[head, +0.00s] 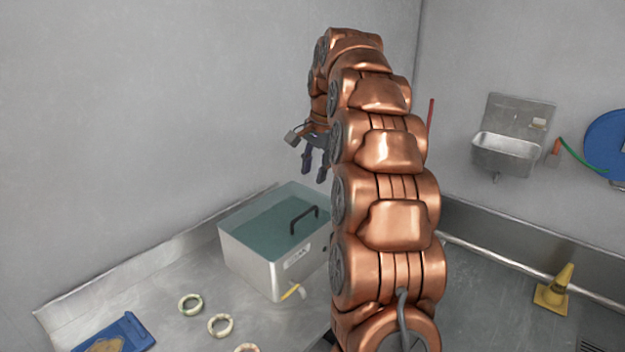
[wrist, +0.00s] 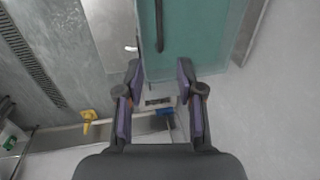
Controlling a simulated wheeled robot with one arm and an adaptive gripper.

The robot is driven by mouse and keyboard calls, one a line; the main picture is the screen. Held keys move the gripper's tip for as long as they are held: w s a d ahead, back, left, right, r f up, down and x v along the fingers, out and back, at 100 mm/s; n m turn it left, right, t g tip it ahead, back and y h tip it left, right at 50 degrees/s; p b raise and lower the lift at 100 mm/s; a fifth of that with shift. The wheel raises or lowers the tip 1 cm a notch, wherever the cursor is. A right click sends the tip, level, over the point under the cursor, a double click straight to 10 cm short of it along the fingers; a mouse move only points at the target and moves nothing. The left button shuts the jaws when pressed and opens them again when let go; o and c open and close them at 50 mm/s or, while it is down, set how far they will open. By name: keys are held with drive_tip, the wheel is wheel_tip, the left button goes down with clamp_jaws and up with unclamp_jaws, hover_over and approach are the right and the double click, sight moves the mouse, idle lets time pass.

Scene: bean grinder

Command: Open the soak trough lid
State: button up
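The soak trough (head: 258,262) is a steel box with a label on its front, standing on the metal counter. Its teal see-through lid (head: 262,222) lies flat on top and looks closed. A black bar handle (head: 304,220) stands on the lid; in the wrist view the handle (wrist: 159,28) shows at the top, beyond my fingertips. My gripper (head: 314,175) is above the back part of the lid, apart from the handle. In the wrist view my gripper (wrist: 158,70) has its two fingers spread with nothing between them. My arm hides the trough's right end.
Pale rings (head: 190,313) and a blue tray (head: 130,326) lie on the counter at front left. A yellow tap (head: 291,292) sticks out at the trough's front. A wall closes off the back left. A yellow cone (head: 549,296) and a wall sink (head: 505,157) are at right.

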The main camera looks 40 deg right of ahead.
drive_tip(key=shift+s+r, duration=0.1)
drive_tip(key=shift+r, duration=0.25)
idle(0.4)
